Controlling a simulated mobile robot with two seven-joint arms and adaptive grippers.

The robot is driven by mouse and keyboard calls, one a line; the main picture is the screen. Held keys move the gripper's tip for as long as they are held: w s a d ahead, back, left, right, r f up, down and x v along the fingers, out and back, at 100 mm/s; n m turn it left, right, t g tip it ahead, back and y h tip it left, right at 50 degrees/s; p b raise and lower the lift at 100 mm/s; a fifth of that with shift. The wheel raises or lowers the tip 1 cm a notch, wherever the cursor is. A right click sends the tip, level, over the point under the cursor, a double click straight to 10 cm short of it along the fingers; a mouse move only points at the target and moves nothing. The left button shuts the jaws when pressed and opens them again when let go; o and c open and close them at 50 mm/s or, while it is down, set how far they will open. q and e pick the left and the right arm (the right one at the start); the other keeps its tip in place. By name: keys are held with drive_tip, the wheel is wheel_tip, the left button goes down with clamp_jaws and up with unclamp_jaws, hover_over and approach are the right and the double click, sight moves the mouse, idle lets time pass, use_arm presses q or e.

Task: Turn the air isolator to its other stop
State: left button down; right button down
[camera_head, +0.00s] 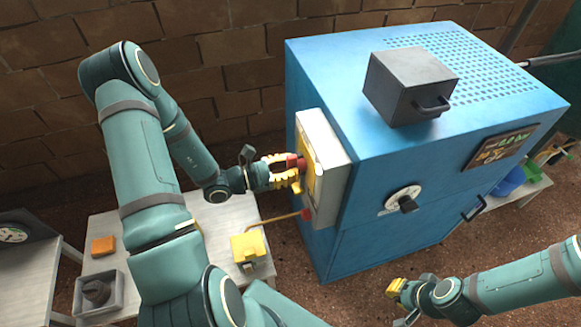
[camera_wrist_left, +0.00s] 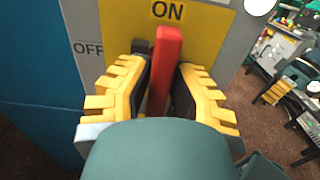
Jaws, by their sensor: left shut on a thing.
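The air isolator is a grey box (camera_head: 334,155) with a yellow plate (camera_wrist_left: 205,38) on the left side of the blue cabinet. Its red handle (camera_wrist_left: 167,60) points up at the ON label (camera_wrist_left: 168,11) in the left wrist view. The OFF label (camera_wrist_left: 88,49) is to the left of the handle. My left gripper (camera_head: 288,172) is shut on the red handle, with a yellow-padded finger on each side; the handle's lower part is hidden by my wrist. My right gripper (camera_head: 396,291) is at the lower right, away from the isolator, too small to tell its jaws.
The blue cabinet (camera_head: 390,200) fills the right, with a dark grey box (camera_head: 400,85) on top and a dial (camera_head: 403,198) in front. A pale table (camera_head: 215,225) below my left arm holds a yellow item (camera_head: 248,247), an orange block (camera_head: 103,245) and a grey tray (camera_head: 112,300).

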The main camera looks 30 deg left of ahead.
use_arm(q)
drive_tip(key=shift+d, duration=0.1)
drive_tip(key=c, duration=0.9)
unclamp_jaws()
drive_tip(key=shift+w, duration=0.1)
drive_tip(key=v, duration=1.2)
